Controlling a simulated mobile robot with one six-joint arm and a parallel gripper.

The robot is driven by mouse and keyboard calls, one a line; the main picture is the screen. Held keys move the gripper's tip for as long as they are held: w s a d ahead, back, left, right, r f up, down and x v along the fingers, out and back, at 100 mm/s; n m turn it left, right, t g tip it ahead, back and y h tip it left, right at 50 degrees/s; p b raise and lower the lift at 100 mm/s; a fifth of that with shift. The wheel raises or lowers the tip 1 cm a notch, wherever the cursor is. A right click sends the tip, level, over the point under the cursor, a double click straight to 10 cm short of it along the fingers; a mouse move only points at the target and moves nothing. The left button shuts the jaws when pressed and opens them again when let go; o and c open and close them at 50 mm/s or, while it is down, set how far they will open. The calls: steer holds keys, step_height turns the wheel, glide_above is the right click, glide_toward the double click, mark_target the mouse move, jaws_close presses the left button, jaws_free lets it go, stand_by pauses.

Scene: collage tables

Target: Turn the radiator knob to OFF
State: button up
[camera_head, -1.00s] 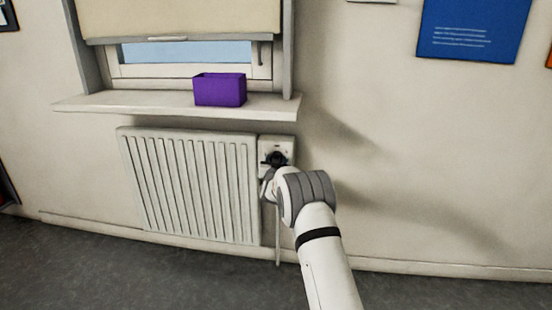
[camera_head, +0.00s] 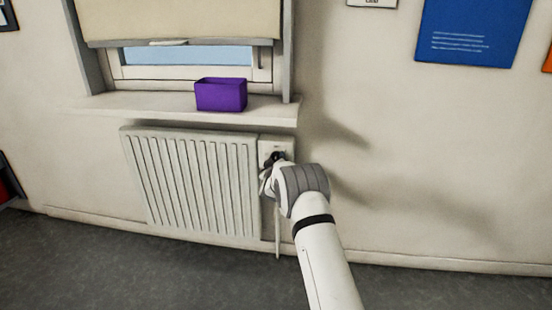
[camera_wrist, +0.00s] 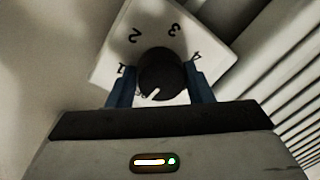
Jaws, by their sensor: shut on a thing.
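The radiator knob (camera_wrist: 160,72) is round and black with a white pointer line, on a white dial plate (camera_wrist: 185,28) marked with numbers. In the wrist view the plate sits rotated, with 2 and 3 at the top and other marks partly hidden at the sides. The pointer line slants toward the lower left, toward my gripper body. My gripper (camera_wrist: 161,84) has its two blue fingers on either side of the knob and is shut on it. In the head view my gripper (camera_head: 272,170) reaches the plate (camera_head: 275,146) at the radiator's right end, hiding most of the knob.
The white ribbed radiator (camera_head: 190,185) hangs on the wall left of the knob. A window sill (camera_head: 150,104) above it holds a purple box (camera_head: 221,95). A thin pipe (camera_head: 278,235) runs down below the plate. The wall to the right is clear beside my arm.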

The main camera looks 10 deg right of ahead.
steer(key=shift+f+n, duration=0.15)
steer(key=shift+n, duration=0.35)
steer(key=o, duration=0.7)
steer(key=shift+s+p, duration=0.1)
steer(key=shift+p, duration=0.2)
steer(key=p+v, duration=0.1)
steer(key=v, duration=0.6)
steer(key=shift+s+a, duration=0.1)
steer(key=shift+s, duration=0.2)
